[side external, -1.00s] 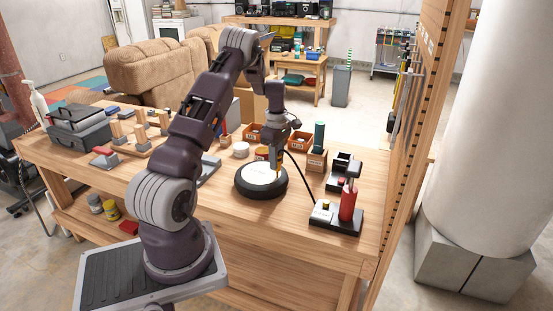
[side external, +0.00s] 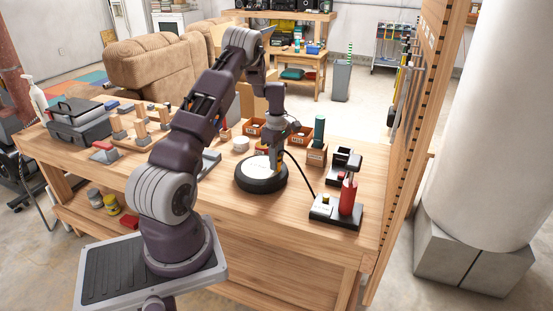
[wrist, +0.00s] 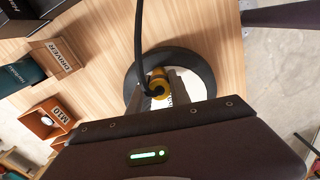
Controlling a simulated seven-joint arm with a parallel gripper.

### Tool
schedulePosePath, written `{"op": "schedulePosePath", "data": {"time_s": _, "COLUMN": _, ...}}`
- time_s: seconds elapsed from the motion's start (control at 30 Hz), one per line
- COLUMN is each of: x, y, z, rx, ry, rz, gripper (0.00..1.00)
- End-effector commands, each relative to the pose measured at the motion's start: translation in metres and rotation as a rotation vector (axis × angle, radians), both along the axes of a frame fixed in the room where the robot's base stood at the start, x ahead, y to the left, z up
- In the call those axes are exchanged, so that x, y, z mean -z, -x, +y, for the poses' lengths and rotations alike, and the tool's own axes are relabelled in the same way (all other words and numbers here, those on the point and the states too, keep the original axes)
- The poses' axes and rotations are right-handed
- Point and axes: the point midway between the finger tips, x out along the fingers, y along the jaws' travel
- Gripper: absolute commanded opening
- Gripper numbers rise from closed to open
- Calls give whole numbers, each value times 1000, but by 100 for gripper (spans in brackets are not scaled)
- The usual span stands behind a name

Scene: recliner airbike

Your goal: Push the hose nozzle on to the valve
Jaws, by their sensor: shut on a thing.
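The wheel, a black tyre (side external: 262,186) with a white hub, lies flat on the workbench; its tyre also shows in the wrist view (wrist: 205,68). My gripper (side external: 276,167) points down over the right side of the hub, inside the tyre ring. Its dark fingers (wrist: 158,95) are shut on the brass-yellow hose nozzle (wrist: 158,82). The black hose (wrist: 138,35) runs from the nozzle to the pump. The valve is hidden behind the nozzle and fingers, so I cannot tell whether the nozzle touches it.
The red pump (side external: 348,198) stands on a black base at the bench's right. A wooden box with a green bottle (side external: 319,131) and orange bins (side external: 253,127) stand behind the wheel. A pegboard wall (side external: 418,130) borders the right edge. Bare bench lies in front of the wheel.

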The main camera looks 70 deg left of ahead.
Motion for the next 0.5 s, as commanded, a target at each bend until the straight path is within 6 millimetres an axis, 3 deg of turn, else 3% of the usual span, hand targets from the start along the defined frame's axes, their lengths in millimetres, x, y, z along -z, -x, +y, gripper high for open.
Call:
{"op": "schedulePosePath", "data": {"time_s": 0.03, "x": 1, "y": 0, "z": 0, "rx": 0, "ry": 0, "rz": 0, "gripper": 26}}
{"op": "schedulePosePath", "data": {"time_s": 0.17, "x": 0, "y": 0, "z": 0, "rx": 0, "ry": 0, "rz": 0, "gripper": 49}}
{"op": "schedulePosePath", "data": {"time_s": 0.5, "x": -6, "y": 0, "z": 0, "rx": 0, "ry": -1, "rz": -1, "gripper": 49}}
